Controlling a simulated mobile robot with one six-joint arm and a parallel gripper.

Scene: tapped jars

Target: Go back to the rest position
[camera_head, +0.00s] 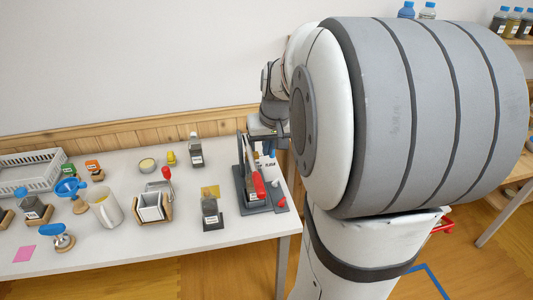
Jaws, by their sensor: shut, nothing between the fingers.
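My gripper (269,151) points down at the right end of the white table, just behind a dark grey stand (240,185) with a red handle (259,186). Its fingers look small and close together, with nothing seen between them. The stand partly hides the area around them, so I cannot tell whether they touch it. My own large arm links fill the right half of the view. No marker for a rest position shows.
Shelves with bottles (427,11) stand at the right. Wooden floor lies in front.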

